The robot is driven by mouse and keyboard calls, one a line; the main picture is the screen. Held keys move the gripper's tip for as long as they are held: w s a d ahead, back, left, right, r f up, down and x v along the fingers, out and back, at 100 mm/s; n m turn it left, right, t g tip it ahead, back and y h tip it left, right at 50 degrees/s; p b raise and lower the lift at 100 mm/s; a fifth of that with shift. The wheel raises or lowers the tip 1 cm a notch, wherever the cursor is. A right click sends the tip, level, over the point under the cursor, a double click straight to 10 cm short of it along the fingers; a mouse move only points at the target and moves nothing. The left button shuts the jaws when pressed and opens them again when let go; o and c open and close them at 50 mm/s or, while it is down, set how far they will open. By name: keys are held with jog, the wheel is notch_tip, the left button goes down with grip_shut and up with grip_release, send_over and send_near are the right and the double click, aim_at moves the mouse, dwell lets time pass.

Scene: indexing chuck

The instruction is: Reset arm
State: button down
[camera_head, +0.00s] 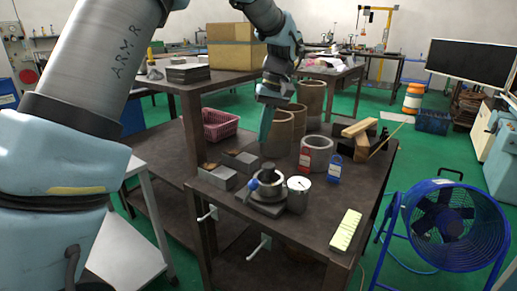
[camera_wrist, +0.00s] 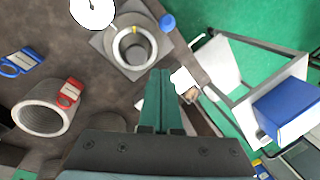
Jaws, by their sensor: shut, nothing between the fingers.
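My gripper (camera_head: 264,139) points down above the workbench, with its green fingers together and nothing between them. In the wrist view the shut fingers (camera_wrist: 158,74) extend toward the chuck. The indexing chuck (camera_head: 279,197) sits on the bench on a square base, with a round metal ring and a blue knob (camera_head: 253,184). In the head view it lies below my gripper, clear of the fingers. The wrist view shows the chuck (camera_wrist: 121,47) with the knob (camera_wrist: 168,21) beside it. A dark cylindrical part stands in or behind the ring in the head view.
A white-faced dial (camera_head: 299,184) stands right of the chuck. Red (camera_head: 305,159) and blue (camera_head: 334,170) tags are by a grey ring (camera_head: 317,148). Brown cylinders (camera_head: 278,130) stand behind. A raised shelf with a cardboard box (camera_head: 236,55) is at left. A blue fan (camera_head: 445,225) stands right.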

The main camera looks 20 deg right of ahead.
jog(key=shift+d+r, duration=0.1)
jog(key=shift+r, duration=0.35)
jog(key=w+a+f+h, duration=0.1)
jog(key=a+f, duration=0.1)
jog(key=a, duration=0.8)
jog(key=w+a+f+h, duration=0.1)
jog(key=a, duration=0.9)
jog(key=s+a+f+n, duration=0.1)
jog(key=s+a, duration=0.3)
jog(key=a, duration=0.4)
jog(key=s+a+f+t, duration=0.1)
jog(key=s+a+f, duration=0.2)
jog(key=a, duration=0.5)
jog(key=shift+s+a+n+h, duration=0.4)
jog(key=shift+s, duration=0.2)
jog(key=shift+f, duration=0.1)
